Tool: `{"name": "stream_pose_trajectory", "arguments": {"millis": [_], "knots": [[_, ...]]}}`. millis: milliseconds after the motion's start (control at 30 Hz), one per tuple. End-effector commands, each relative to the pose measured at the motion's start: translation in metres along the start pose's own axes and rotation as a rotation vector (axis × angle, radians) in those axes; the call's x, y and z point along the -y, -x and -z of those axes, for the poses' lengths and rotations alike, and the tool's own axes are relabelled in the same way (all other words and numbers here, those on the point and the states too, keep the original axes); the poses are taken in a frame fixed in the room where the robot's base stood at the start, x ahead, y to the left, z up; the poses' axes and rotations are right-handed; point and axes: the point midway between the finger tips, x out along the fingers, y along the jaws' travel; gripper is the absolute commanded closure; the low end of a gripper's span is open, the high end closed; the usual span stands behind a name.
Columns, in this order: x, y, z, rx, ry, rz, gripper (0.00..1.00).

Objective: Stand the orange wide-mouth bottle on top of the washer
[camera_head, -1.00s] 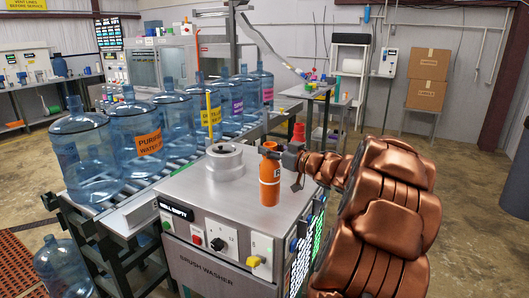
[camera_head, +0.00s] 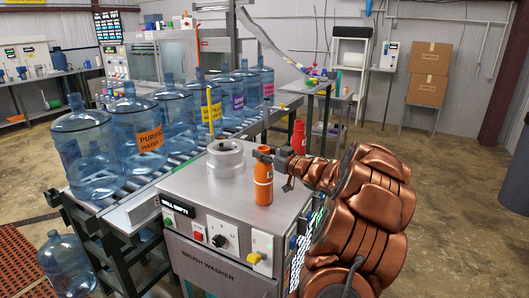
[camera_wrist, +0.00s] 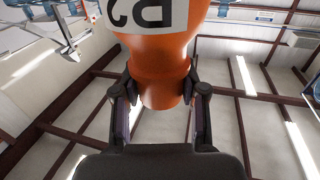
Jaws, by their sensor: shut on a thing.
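The orange wide-mouth bottle (camera_head: 263,183) is upright over the right part of the washer's metal top (camera_head: 228,210). Its base looks level with the top, but I cannot tell whether it touches. My gripper (camera_head: 263,156) is shut on the bottle's neck from the right. In the wrist view, the two fingers of my gripper (camera_wrist: 160,100) flank the neck of the orange bottle (camera_wrist: 160,58), which appears upside down with its white label at the top edge. The bottle's base is out of that view.
A round metal fitting (camera_head: 225,158) rises from the washer top, left of the bottle. Knobs and buttons line the washer's front. Large blue jugs (camera_head: 136,130) stand on the conveyor to the left. A red bottle (camera_head: 298,138) stands behind the washer.

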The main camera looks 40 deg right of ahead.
Motion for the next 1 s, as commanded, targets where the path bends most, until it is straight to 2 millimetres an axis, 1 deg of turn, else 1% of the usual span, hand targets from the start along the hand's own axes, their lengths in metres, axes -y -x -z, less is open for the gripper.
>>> {"name": "stream_pose_trajectory", "arguments": {"millis": [200,233,467,733,833,1000], "knots": [[0.0,0.0,-0.003,0.0,-0.001,-0.001,1.0],[0.0,0.0,-0.003,0.0,-0.001,-0.001,0.57],[0.0,0.0,-0.003,0.0,-0.001,-0.001,0.33],[0.0,0.0,-0.002,0.0,0.0,-0.001,0.33],[0.0,0.0,0.001,-0.001,0.0,0.0,0.33],[-0.002,0.015,-0.002,0.0,0.001,-0.004,0.33]]}}
